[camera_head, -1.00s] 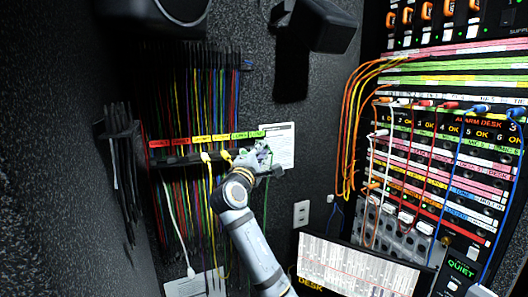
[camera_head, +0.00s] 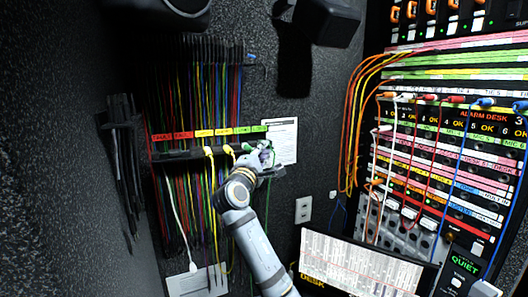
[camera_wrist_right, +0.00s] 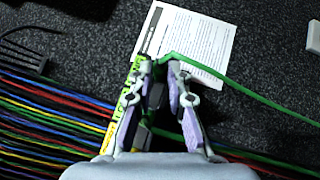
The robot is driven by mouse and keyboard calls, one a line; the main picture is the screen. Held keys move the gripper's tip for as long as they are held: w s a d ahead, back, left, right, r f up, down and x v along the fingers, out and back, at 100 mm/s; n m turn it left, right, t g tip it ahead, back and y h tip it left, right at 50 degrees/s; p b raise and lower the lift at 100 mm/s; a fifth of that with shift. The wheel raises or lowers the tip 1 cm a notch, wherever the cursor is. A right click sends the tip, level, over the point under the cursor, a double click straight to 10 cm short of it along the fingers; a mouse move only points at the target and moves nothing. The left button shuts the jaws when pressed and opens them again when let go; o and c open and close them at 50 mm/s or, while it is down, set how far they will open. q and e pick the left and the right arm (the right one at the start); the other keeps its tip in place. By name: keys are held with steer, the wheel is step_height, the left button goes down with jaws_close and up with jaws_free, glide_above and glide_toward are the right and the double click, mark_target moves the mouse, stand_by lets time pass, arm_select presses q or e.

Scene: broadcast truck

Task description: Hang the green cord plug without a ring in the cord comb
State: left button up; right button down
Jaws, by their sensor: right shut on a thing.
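The cord comb (camera_head: 178,155) is a dark bar on the left wall with red, yellow and green labels above it and many coloured cords hanging through it. My right gripper (camera_head: 265,152) is at the comb's right end, by the green labels. In the right wrist view, my right gripper (camera_wrist_right: 165,75) is shut on the green cord (camera_wrist_right: 235,88) near its end; the cord bends at the fingertips and runs off right. The fingers hide most of the plug, so whether it has a ring cannot be told. Green also shows just left of the gripper. My left gripper is not in view.
A white printed sheet (camera_head: 283,140) is on the wall right behind the gripper. A patch panel (camera_head: 450,150) with several plugged cords stands at the right. A smaller dark rack (camera_head: 120,130) hangs at the left.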

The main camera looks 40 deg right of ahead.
steer(key=shift+f, duration=0.15)
stand_by(0.3)
steer(key=c, duration=1.2)
jaws_free()
steer(key=shift+o, duration=0.4)
steer(key=o, duration=1)
steer(key=shift+s+a, duration=0.2)
steer(key=shift+s, duration=0.5)
steer(key=shift+s+a, duration=0.2)
steer(key=shift+s, duration=0.5)
